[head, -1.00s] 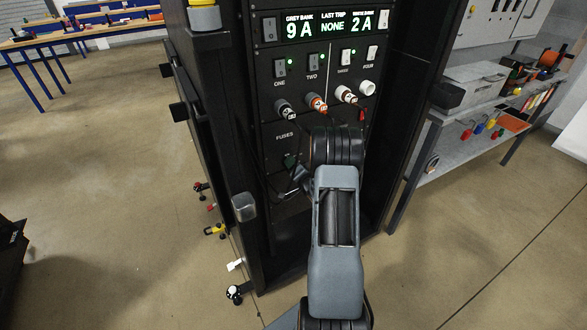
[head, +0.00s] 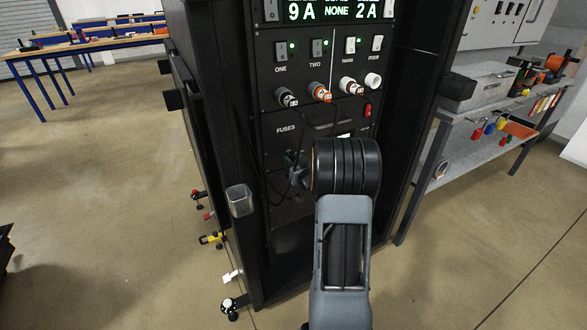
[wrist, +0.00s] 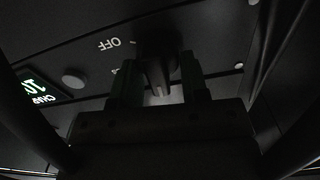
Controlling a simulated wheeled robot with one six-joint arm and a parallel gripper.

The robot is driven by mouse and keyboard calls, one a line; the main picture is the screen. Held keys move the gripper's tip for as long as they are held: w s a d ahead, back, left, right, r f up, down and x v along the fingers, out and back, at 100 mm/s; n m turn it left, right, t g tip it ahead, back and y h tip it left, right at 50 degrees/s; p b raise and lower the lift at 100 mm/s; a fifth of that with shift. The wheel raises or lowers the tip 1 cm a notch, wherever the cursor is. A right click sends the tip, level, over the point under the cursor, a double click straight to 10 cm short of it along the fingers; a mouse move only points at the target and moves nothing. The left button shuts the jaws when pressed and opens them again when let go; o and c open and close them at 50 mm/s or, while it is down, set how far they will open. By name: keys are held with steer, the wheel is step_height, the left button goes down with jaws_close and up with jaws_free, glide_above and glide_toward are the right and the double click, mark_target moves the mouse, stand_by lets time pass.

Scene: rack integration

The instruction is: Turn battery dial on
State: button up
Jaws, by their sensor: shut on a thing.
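The battery dial (wrist: 157,72) is a dark knob with a raised grip on a black panel, seen in the wrist view. An "OFF" mark (wrist: 117,44) shows upside down beside it. Another pale mark lies close to the left finger and is partly hidden. My gripper (wrist: 160,88) has one finger on each side of the dial's grip and is shut on it. The picture is dark, and I cannot tell exactly which mark the dial points to. In the head view my arm covers the dial and most of the gripper.
A lit green display (wrist: 42,92) sits left of the dial in the wrist view. In the head view, the black rack (head: 215,110) carries switches, several plugged cables (head: 318,91) and a fuse panel. A grey bench (head: 490,112) stands at right. Open floor lies to the left.

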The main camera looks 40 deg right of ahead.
steer(key=shift+n+b, duration=0.5)
steer(key=shift+n, duration=0.2)
steer(key=o, duration=0.9)
steer(key=s+a+p, duration=0.1)
steer(key=s+a, duration=0.1)
steer(key=s, duration=1.1)
steer(key=shift+s, duration=0.35)
